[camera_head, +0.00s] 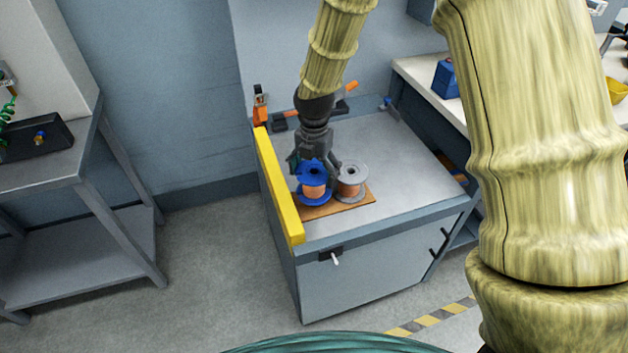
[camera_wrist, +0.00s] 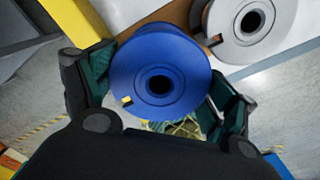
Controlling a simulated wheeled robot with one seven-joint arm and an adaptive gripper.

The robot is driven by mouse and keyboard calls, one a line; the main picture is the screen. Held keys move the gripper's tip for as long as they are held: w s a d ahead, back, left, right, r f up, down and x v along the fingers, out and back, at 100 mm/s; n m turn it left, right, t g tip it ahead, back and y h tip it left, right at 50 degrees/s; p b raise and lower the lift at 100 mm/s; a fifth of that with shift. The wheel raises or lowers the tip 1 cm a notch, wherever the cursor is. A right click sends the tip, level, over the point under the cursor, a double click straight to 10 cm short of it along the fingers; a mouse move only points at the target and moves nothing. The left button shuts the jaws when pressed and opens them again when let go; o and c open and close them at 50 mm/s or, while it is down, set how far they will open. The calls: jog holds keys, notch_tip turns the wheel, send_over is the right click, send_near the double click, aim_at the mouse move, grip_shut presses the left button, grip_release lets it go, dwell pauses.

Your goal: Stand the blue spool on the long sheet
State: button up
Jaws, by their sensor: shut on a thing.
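The blue spool (camera_head: 313,172), wound with copper-coloured wire, is upright between the fingers of my gripper (camera_head: 316,166). In the wrist view the blue spool (camera_wrist: 135,70) shows its flange and dark centre hole, with the fingers of my gripper (camera_wrist: 158,98) on both sides. A flat brown sheet (camera_head: 338,207) lies on the cabinet top near its front left corner; part of the sheet also shows in the wrist view (camera_wrist: 172,14). The spool is over the sheet's left part. I cannot tell whether its lower flange touches the sheet.
A grey spool (camera_head: 352,177) with copper-coloured wire stands on the sheet, close to the right of the blue spool; it is also in the wrist view (camera_wrist: 240,24). A yellow rail (camera_head: 280,190) runs along the cabinet's left edge. The cabinet top (camera_head: 410,170) is clear to the right.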

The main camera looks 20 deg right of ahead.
jog(key=shift+f, duration=1.85)
jog(key=shift+f, duration=0.1)
jog(key=o, duration=1.4)
jog(key=shift+f, duration=0.1)
notch_tip(320, 180, up, 12)
jog(key=shift+r, duration=0.15)
